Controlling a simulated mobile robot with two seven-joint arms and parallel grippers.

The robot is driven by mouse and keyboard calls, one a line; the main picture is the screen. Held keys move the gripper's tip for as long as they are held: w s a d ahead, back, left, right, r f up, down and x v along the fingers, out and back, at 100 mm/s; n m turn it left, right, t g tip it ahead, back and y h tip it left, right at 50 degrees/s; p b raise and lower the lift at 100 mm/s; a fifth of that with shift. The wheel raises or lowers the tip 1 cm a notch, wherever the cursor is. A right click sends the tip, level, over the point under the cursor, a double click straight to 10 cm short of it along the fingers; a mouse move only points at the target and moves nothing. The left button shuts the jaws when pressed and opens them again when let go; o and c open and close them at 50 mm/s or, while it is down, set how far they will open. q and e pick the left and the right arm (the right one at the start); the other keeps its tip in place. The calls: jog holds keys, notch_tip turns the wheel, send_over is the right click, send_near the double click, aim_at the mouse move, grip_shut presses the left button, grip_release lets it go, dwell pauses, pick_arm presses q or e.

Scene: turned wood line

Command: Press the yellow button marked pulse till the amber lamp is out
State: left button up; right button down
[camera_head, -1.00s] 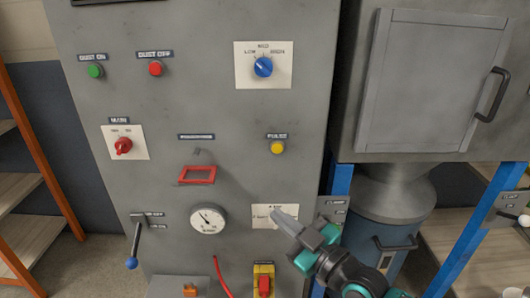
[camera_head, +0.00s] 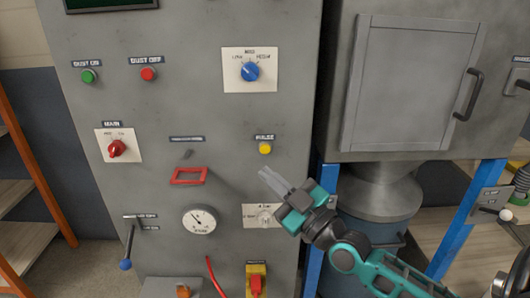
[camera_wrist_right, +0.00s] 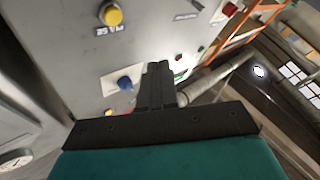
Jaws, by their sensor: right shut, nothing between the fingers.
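The yellow button (camera_head: 265,149) sits under a label reading PULSE on the grey cabinet front. It also shows at the top of the right wrist view (camera_wrist_right: 113,15). My right gripper (camera_head: 266,175) is shut and empty, its fingertips a little below the button in the head view. I see no contact with the button. In the wrist view the dark fingers (camera_wrist_right: 158,85) point toward the panel, beside the blue knob. No lamp that I can clearly tell as the amber one shows. My left gripper is not in view.
The panel carries a blue selector knob (camera_head: 250,71), green (camera_head: 88,76) and red (camera_head: 148,74) buttons, a red main switch (camera_head: 117,148), a red frame (camera_head: 189,176), a gauge (camera_head: 199,221) and a lever (camera_head: 127,248). A hopper cabinet (camera_head: 410,85) stands at right.

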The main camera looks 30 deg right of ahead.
aim_at(265, 149)
jog(key=w+d+b, duration=0.1)
jog(key=w, duration=0.1)
jog(key=w+d+b, duration=0.1)
jog(key=w, duration=0.1)
jog(key=w+d+b, duration=0.1)
jog(key=w, duration=0.1)
jog(key=shift+d, duration=0.35)
dwell(0.9)
jog(key=shift+w, duration=0.1)
dwell(0.8)
jog(key=shift+w+d, duration=0.2)
jog(key=shift+w, duration=0.05)
